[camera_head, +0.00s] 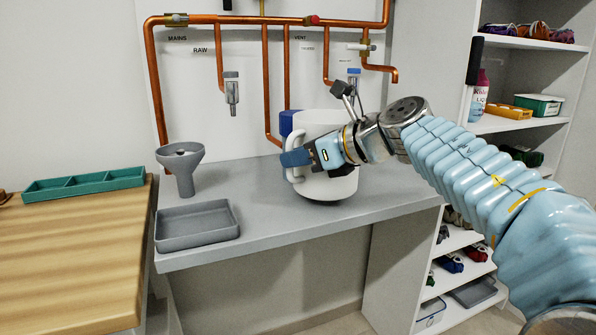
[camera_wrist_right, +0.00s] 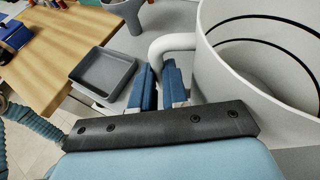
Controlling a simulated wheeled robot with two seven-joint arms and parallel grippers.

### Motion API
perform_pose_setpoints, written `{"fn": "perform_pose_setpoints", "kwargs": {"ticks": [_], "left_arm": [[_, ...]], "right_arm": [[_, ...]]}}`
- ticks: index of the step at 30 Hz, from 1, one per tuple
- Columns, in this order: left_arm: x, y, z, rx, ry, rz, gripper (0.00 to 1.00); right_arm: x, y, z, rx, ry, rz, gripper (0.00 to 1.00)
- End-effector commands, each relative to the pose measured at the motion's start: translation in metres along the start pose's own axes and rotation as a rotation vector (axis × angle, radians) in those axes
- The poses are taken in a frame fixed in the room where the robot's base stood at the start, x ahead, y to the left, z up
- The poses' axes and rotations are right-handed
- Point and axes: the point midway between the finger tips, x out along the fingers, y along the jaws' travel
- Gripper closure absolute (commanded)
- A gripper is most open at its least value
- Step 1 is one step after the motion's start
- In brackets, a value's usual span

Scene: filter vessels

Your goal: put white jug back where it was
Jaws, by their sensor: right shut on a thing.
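The white jug (camera_head: 331,187) is upright over the right part of the grey bench, partly hidden by my right gripper and wrist. Its base looks at or very close to the bench top; I cannot tell if it touches. My right gripper (camera_head: 292,158) is shut on the jug's handle, on the jug's left side. In the right wrist view the two blue fingers (camera_wrist_right: 158,88) are on either side of the handle (camera_wrist_right: 170,45), and the open, empty-looking jug (camera_wrist_right: 222,75) is at the right. My left gripper does not show in the head view.
A grey funnel (camera_head: 181,168) and a grey tray (camera_head: 196,224) stand on the bench (camera_head: 262,215) to the left. Copper pipes (camera_head: 268,85) run behind the jug. Shelves (camera_head: 520,125) stand right; a wooden table (camera_head: 75,250) is left.

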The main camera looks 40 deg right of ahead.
Motion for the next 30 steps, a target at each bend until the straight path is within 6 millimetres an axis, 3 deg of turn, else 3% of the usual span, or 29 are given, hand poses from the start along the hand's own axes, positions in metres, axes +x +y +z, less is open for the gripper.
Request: {"fn": "perform_pose_setpoints", "kwargs": {"ticks": [4, 16, 17, 21, 30], "left_arm": [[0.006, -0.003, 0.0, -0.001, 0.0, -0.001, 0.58], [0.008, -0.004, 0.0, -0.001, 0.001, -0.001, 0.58], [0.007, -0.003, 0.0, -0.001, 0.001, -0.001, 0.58], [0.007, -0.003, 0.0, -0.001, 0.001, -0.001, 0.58], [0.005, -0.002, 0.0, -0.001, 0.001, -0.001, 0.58]], "right_arm": [[0.008, 0.001, -0.02, 0.0, 0.0, 0.0, 1.0], [0.01, 0.001, -0.025, -0.001, 0.0, 0.0, 1.0], [0.009, 0.001, -0.025, 0.0, 0.0, 0.0, 0.82], [0.009, 0.001, -0.024, 0.0, 0.001, 0.0, 0.61], [0.008, 0.001, -0.022, 0.0, 0.001, 0.0, 0.61]]}}
